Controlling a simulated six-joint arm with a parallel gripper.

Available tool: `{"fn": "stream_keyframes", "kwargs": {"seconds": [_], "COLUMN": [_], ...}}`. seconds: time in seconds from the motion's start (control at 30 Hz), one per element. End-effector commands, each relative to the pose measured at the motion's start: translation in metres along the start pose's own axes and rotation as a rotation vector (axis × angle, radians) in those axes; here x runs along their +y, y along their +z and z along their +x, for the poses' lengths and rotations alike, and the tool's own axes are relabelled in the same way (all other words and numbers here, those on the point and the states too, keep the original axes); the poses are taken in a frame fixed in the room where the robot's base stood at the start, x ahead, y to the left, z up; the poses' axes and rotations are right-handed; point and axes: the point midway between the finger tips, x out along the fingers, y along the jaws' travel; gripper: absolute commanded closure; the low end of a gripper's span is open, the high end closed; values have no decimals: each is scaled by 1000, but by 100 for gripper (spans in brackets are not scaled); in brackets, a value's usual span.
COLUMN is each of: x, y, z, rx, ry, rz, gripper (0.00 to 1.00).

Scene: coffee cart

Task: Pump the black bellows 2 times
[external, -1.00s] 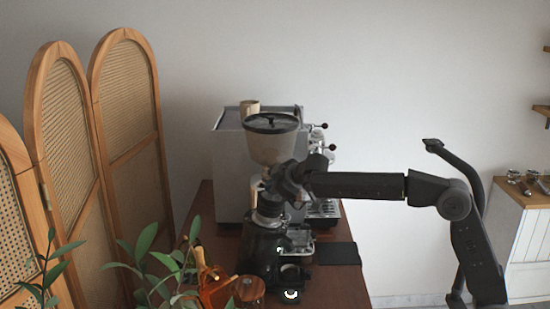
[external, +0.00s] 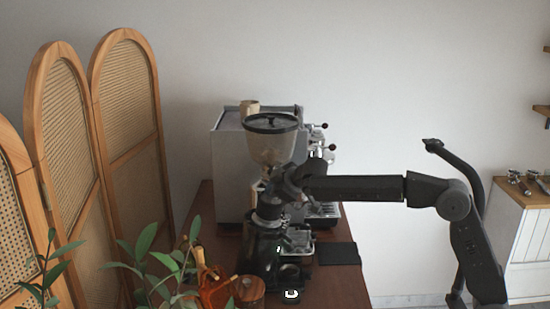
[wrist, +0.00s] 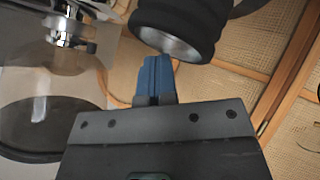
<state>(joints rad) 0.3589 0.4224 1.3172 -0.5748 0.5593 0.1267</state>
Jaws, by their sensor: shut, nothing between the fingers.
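The black bellows (wrist: 180,25) is a ribbed dark cylinder with a metal end face, at the top of the wrist view. My gripper (wrist: 157,68) has blue fingers, shut with nothing held, with their tips close to the lower edge of the bellows. Whether they touch it I cannot tell. In the external view the dark coffee grinder (external: 262,252) stands on the counter, with a large lidded hopper (external: 272,145) above it. My wrist is beside the grinder below the hopper; the fingertips are hard to make out there.
The grey espresso machine (external: 228,168) stands behind the grinder. A black mat (external: 338,254) lies to the right on the wooden counter (external: 335,290). A small wooden item (external: 250,291) and plant leaves (external: 160,262) are at front left. A rattan screen (external: 125,130) borders the left.

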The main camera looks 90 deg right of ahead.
Motion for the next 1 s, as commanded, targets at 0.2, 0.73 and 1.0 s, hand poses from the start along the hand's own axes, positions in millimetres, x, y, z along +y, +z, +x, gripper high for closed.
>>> {"fn": "stream_keyframes", "kwargs": {"seconds": [0.2,0.73,1.0], "x": [0,14,14], "y": [0,-13,-14], "z": [0,-19,-19], "rx": [-5,-3,-2], "ry": [-1,-1,0], "rz": [-1,-1,-1], "gripper": [100,100,100]}}
